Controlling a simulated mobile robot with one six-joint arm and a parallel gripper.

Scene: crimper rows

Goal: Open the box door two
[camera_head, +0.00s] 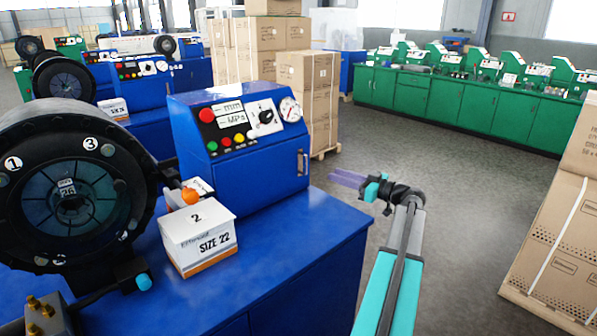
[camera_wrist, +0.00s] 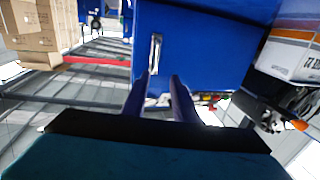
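The blue control box (camera_head: 245,145) stands on the blue machine bench. Its side door carries a small metal handle (camera_head: 302,162) and looks shut. In the wrist view the blue door face (camera_wrist: 205,48) fills the upper middle, and the upright handle (camera_wrist: 154,52) is just beyond my fingertips, roughly in line with the gap between them. My gripper (camera_head: 348,179) is to the right of the handle, apart from it. In the wrist view its two fingers (camera_wrist: 158,80) are spread with nothing between them. A white carton marked 2 and SIZE 22 (camera_head: 198,236) stands in front of the control box.
A large black crimper head (camera_head: 70,190) is on the left of the bench (camera_head: 280,262). Stacked cartons (camera_head: 310,100) stand behind the control box, and more cartons (camera_head: 562,225) are at the right. The floor (camera_head: 450,180) beside my arm is clear. Green cabinets (camera_head: 470,105) line the back.

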